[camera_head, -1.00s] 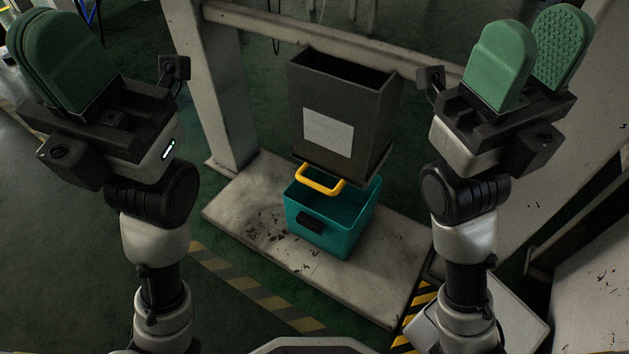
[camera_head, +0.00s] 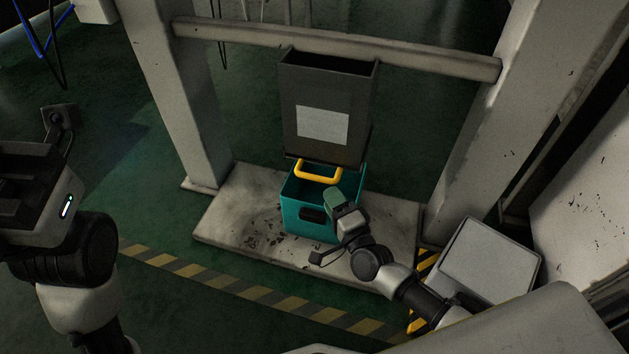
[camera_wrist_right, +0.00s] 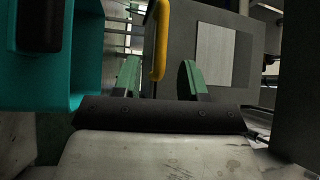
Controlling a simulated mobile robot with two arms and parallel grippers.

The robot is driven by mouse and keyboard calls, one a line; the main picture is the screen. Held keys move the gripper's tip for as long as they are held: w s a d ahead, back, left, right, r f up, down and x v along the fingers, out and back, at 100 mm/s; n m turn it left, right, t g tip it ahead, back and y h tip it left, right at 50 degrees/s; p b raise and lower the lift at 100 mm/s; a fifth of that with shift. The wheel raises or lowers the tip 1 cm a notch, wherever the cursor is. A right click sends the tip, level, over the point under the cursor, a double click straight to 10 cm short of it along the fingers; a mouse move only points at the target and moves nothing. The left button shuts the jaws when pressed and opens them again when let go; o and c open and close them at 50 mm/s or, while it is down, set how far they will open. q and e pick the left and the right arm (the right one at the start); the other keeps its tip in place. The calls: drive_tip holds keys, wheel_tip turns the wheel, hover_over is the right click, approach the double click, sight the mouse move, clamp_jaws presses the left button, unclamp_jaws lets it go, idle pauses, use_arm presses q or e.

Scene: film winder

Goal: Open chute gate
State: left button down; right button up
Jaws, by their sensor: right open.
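The grey chute (camera_head: 326,105) with a pale label stands upright in the frame. A yellow handle (camera_head: 318,172) sticks out at its lower edge, above the teal bin (camera_head: 296,222). My right gripper (camera_head: 334,196) is in front of the bin, just below the handle. In the right wrist view the open fingers (camera_wrist_right: 158,80) stand on either side of the yellow handle (camera_wrist_right: 160,42), with gaps to both; whether they touch it cannot be told. The chute (camera_wrist_right: 215,50) and teal bin (camera_wrist_right: 85,55) also show there. My left arm is at the left edge; its fingers are out of view.
The bin stands on a pale slab (camera_head: 225,228). Posts (camera_head: 180,100) rise on both sides, joined by a crossbar (camera_head: 410,55) behind the chute. A grey box-like panel (camera_head: 488,258) is at the lower right. The striped floor at the left front is clear.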

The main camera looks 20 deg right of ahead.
sight(318, 176)
drive_tip(key=b+x, duration=0.2)
drive_tip(key=x, duration=0.5)
drive_tip(key=shift+w+r, duration=0.1)
clamp_jaws()
